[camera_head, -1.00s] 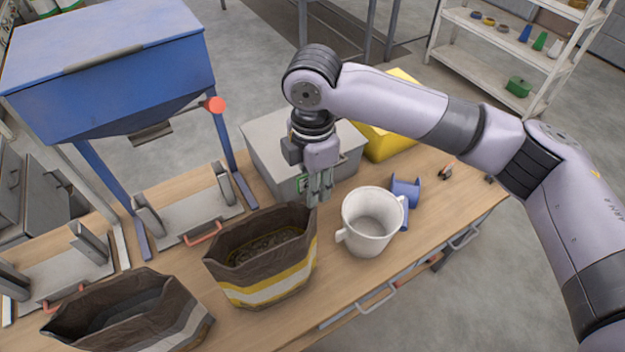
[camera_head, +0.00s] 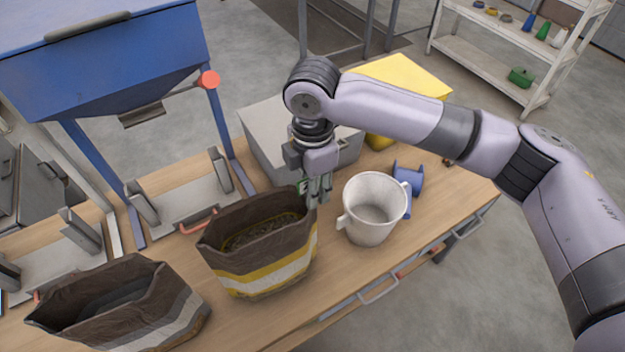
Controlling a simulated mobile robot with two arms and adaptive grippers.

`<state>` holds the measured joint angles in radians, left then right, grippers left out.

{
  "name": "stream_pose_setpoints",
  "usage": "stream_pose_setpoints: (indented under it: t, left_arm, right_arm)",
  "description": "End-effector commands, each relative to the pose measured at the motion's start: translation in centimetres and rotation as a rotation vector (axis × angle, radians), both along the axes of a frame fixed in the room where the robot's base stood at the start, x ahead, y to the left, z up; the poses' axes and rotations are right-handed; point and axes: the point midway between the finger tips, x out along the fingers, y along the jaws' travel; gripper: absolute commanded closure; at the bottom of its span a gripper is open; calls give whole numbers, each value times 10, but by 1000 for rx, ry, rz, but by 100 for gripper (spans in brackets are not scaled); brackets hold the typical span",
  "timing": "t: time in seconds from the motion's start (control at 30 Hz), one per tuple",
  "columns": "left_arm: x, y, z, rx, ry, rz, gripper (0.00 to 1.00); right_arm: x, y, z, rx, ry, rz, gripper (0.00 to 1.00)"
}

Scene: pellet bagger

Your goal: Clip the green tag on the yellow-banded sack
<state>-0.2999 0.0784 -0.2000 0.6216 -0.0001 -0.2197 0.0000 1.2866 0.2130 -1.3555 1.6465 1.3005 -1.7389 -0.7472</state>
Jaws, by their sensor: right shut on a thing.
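The yellow-banded sack (camera_head: 262,278) stands upright and open on the bench, dark brown with a yellow and a white band, with pellets inside. My right gripper (camera_head: 318,198) points down at the sack's right rear rim. It is shut on the green tag (camera_head: 303,187), a small green piece showing at the left of the fingers and mostly hidden by them. The fingertips overlap the rim in the picture; I cannot tell whether the tag touches the sack. My left gripper is out of view.
A grey box (camera_head: 268,140) and a yellow bin (camera_head: 405,78) are behind. A second brown sack (camera_head: 120,310) stands front left. A blue hopper (camera_head: 110,70) rises at the left.

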Motion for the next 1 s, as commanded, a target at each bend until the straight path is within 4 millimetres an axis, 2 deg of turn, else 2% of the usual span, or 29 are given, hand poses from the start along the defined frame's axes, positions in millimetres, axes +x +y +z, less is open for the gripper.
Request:
stream_pose_setpoints:
  t: [1.0]
  left_arm:
    - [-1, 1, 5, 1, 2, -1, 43]
  right_arm:
    - [-2, -1, -11, -4, 7, 2, 100]
